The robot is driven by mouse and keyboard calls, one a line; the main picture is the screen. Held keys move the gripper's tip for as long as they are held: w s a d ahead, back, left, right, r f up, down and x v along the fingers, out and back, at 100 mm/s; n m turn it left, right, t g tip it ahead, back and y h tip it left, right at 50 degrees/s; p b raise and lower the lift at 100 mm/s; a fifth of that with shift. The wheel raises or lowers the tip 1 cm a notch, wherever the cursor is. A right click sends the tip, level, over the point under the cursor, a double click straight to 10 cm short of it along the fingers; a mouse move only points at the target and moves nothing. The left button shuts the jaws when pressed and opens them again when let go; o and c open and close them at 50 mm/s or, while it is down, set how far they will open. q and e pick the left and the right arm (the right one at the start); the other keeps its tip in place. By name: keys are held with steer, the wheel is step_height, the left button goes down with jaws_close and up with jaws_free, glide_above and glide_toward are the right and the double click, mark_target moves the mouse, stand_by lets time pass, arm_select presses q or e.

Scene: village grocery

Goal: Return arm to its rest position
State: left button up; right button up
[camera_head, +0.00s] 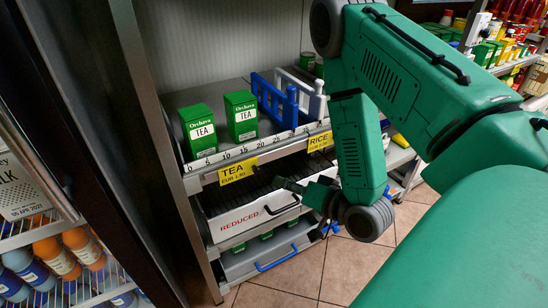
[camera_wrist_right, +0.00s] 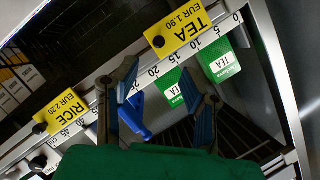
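My right arm (camera_head: 385,80) is green and comes in from the upper right of the head view, bending down in front of the shelf unit. My right gripper (camera_head: 287,184) is at its lower end, close in front of the shelf, near the drawer marked REDUCED; it is partly hidden by its own wrist. In the right wrist view the two blue-padded fingers of the right gripper (camera_wrist_right: 160,85) stand well apart, with nothing held between them. My left gripper is in neither view.
The REDUCED drawer (camera_head: 245,220) and another drawer (camera_head: 280,255) lie below. Tiled floor (camera_head: 350,270) is clear.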

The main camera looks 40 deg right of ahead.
steer(key=shift+s+r, duration=0.15)
steer(key=shift+s, duration=0.25)
steer(key=s+a+f+n+g, duration=0.3)
steer(key=f+g, duration=0.1)
steer(key=f, duration=0.2)
steer(key=s+a+f+n+g, duration=0.2)
steer(key=s+a+f+g, duration=0.1)
steer(key=f, duration=0.3)
steer(key=s+a+f+n+g, duration=0.1)
steer(key=s+f+n+g, duration=0.1)
steer(key=s, duration=0.3)
steer(key=s+a+f+n+g, duration=0.2)
steer(key=s+g, duration=0.3)
steer(key=s, duration=0.1)
steer(key=shift+s+a+f+h, duration=0.15)
steer(key=shift+a+f+h, duration=0.15)
steer(key=shift+f+h, duration=0.1)
steer(key=shift+d, duration=0.1)
stand_by(0.5)
